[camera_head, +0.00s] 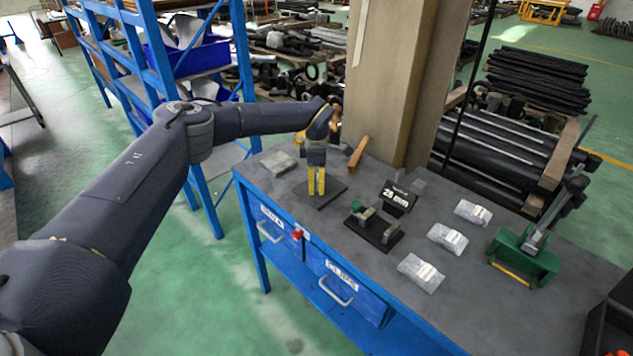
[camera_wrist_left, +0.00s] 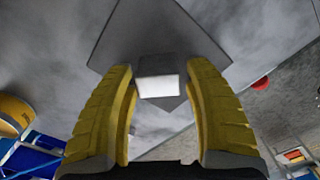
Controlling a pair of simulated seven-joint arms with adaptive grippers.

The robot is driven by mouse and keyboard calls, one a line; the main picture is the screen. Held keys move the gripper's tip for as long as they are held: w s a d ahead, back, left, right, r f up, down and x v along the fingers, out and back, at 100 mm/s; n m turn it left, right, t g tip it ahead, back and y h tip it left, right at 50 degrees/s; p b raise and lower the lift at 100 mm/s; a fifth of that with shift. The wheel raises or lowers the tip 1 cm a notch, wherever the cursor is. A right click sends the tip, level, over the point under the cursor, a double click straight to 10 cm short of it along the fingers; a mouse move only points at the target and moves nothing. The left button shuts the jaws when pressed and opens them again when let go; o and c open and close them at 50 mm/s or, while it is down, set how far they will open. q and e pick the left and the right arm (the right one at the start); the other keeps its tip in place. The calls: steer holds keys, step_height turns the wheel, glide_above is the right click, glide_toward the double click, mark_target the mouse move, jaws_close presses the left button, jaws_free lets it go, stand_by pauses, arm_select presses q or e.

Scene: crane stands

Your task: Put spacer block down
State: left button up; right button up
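My left gripper (camera_head: 316,188) has yellow fingers and points down at a dark square plate (camera_head: 330,198) on the grey workbench. In the left wrist view the gripper (camera_wrist_left: 160,82) has its fingertips on both sides of a small grey block with a white lit face, the spacer block (camera_wrist_left: 160,86), with no clear gap. The dark plate (camera_wrist_left: 120,38) shows behind the block. Whether the block touches the plate I cannot tell. In the head view the block is hidden by the fingers. My right gripper is not in view.
A sign reading 28 mm (camera_head: 398,196) and a black fixture with a green part (camera_head: 373,228) stand right of the plate. A pale block (camera_head: 278,162) and a pillar (camera_head: 385,80) are behind.

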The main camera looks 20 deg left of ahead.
arm_select(q)
step_height(320, 180, up, 12)
steer(key=shift+r, duration=0.15)
stand_by(0.7)
stand_by(0.4)
